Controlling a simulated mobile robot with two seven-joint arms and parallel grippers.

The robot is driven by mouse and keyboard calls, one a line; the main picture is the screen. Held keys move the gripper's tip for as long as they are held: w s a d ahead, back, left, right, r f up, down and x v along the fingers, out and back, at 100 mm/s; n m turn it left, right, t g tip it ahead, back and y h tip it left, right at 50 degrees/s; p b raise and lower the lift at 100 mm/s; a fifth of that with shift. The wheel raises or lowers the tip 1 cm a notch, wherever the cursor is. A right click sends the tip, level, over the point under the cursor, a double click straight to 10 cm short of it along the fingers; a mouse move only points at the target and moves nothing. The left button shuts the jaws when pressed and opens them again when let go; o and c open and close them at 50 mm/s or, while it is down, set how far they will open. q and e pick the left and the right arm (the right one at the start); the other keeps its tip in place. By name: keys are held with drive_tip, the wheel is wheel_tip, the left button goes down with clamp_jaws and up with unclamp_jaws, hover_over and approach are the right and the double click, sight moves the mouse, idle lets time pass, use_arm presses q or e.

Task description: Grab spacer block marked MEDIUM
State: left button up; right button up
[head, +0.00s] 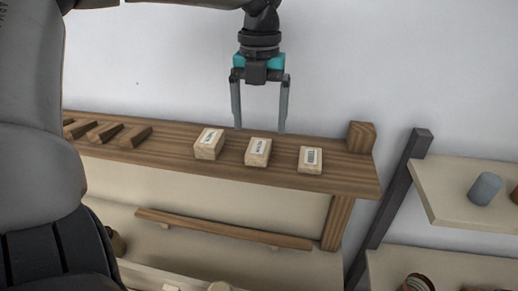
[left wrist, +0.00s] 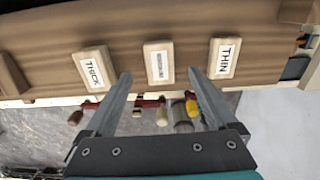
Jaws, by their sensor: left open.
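The MEDIUM spacer block (head: 258,151) is a pale wooden block with a white label, the middle of three on the brown wooden shelf. It also shows in the left wrist view (left wrist: 158,62), its label too small to read clearly. The THICK block (left wrist: 94,70) and the THIN block (left wrist: 223,58) lie on either side of it. My left gripper (head: 260,128) points down, open and empty, over the shelf near the middle block. In the left wrist view the middle block appears between the fingertips, apart from them. My right gripper is not in view.
Several dark wooden wedges (head: 104,131) lie at the shelf's left end. A wooden block (head: 362,136) stands at its right end. A wooden rail (head: 220,229) runs below. A grey cylinder (head: 485,188) stands on a pale shelf (head: 452,205) at right.

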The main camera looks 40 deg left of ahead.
sight(259, 147)
use_arm(q)
drive_tip(key=shift+s+f, duration=0.1)
drive_tip(key=shift+f, duration=0.45)
wheel_tip(259, 147, down, 3)
drive_tip(key=shift+s+d+f+p, duration=0.1)
drive_tip(key=shift+s+p, duration=0.05)
drive_tip(key=shift+p, duration=0.55)
drive_tip(key=shift+f, duration=0.6)
drive_tip(key=c, duration=1.4)
drive_tip(key=shift+r, duration=0.1)
